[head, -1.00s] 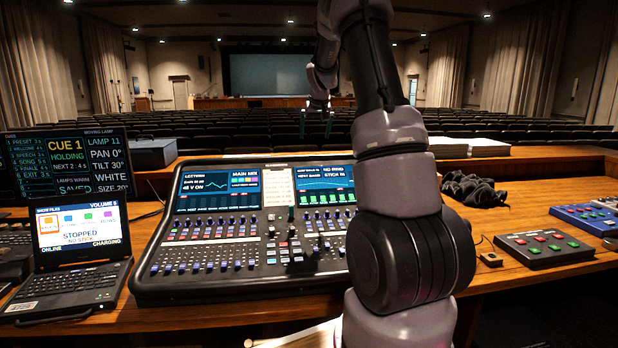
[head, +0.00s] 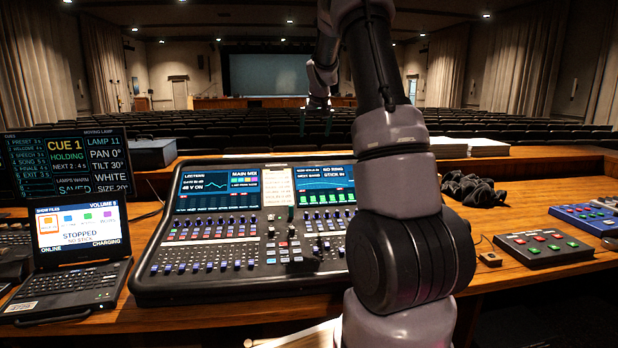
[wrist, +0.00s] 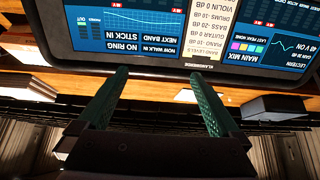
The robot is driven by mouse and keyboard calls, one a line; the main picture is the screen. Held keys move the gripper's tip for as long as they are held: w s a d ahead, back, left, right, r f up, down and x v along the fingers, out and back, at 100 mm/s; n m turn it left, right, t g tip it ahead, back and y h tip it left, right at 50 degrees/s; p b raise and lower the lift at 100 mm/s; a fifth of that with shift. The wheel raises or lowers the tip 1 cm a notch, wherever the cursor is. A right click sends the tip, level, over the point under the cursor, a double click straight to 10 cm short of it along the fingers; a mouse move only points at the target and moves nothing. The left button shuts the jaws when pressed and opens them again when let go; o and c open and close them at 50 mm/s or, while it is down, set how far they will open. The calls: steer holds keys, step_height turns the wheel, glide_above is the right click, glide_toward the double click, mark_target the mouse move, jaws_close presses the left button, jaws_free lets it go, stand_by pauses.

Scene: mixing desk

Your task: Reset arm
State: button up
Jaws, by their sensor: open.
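My gripper (head: 316,112) hangs in the air above and beyond the back edge of the mixing desk (head: 160,287), in front of the dark seat rows. In the wrist view my gripper (wrist: 160,100) shows two green fingers held wide apart with nothing between them. The wrist view is upside down, with the desk's screens (wrist: 130,28) at its top. My arm rises at the right of the desk in the head view and hides its right end.
A laptop (head: 75,285) and a cue monitor (head: 65,162) stand at the left. A black cable heap (head: 472,190), paper stacks (head: 470,147), a button box (head: 543,247) and a blue box (head: 585,217) are at the right. Bare wood lies around the cable heap.

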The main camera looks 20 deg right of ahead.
steer(key=v, duration=0.8)
steer(key=shift+r, duration=0.2)
steer(key=s+a+r+y, duration=0.1)
steer(key=s+a+r, duration=0.3)
steer(key=s+a, duration=0.5)
steer(key=s+a+f+y, duration=0.1)
steer(key=s+a, duration=0.3)
steer(key=s, duration=0.5)
steer(key=s+a+f+y, duration=0.1)
steer(key=s+a, duration=0.3)
steer(key=s, duration=0.6)
steer(key=s+a+f+m, duration=0.1)
steer(key=s+a, duration=0.3)
steer(key=s, duration=0.5)
steer(key=shift+s+a+f+t+y, duration=0.25)
steer(key=shift+s+f+t+y, duration=0.1)
steer(key=shift+t+y, duration=0.05)
